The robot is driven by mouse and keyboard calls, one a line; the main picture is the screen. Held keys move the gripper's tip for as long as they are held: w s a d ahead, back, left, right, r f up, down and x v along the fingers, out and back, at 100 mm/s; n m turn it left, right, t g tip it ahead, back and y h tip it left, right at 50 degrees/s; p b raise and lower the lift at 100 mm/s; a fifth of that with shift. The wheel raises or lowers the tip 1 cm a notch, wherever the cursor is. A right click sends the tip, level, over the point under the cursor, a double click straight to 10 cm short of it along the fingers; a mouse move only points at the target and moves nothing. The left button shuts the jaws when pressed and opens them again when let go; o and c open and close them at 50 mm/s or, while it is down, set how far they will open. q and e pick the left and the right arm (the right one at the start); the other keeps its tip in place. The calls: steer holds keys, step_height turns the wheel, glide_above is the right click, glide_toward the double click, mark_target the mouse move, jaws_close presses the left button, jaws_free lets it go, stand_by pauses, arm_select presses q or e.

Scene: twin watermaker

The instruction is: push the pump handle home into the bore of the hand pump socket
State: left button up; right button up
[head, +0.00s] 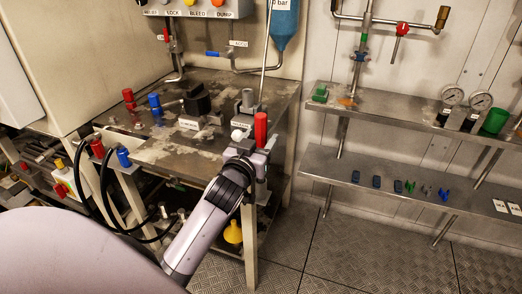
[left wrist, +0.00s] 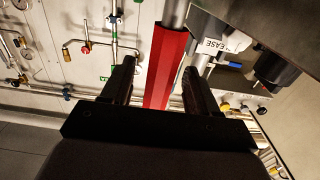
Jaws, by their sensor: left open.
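The pump handle has a red grip (head: 261,130) and a thin metal rod that rises from it in the head view. The red grip (left wrist: 165,68) also shows in the left wrist view, between the lines of my left gripper's two fingers. My left gripper (head: 257,154) is at the bench's front right corner, just below the red grip; its fingers (left wrist: 158,88) are apart. I cannot tell whether they touch the grip. A grey block (head: 243,106) on the bench behind the grip may be the hand pump socket; its bore cannot be made out. My right gripper is not in view.
The steel bench (head: 160,150) carries a dark block (head: 197,99), a white ball knob (head: 237,134) and red and blue fittings. A blue bottle (head: 285,20) hangs behind. Shelves with gauges (head: 452,96) stand at right. Black hoses (head: 105,195) loop at the bench's left.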

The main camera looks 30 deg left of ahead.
arm_select(q)
steer(key=shift+w+a, duration=0.1)
steer(key=shift+w, duration=0.35)
steer(key=c, duration=0.9)
steer(key=shift+r, duration=0.1)
jaws_close()
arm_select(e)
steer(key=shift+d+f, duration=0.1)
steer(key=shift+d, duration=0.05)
arm_select(q)
step_height(320, 180, up, 20)
steer(key=p, duration=0.4)
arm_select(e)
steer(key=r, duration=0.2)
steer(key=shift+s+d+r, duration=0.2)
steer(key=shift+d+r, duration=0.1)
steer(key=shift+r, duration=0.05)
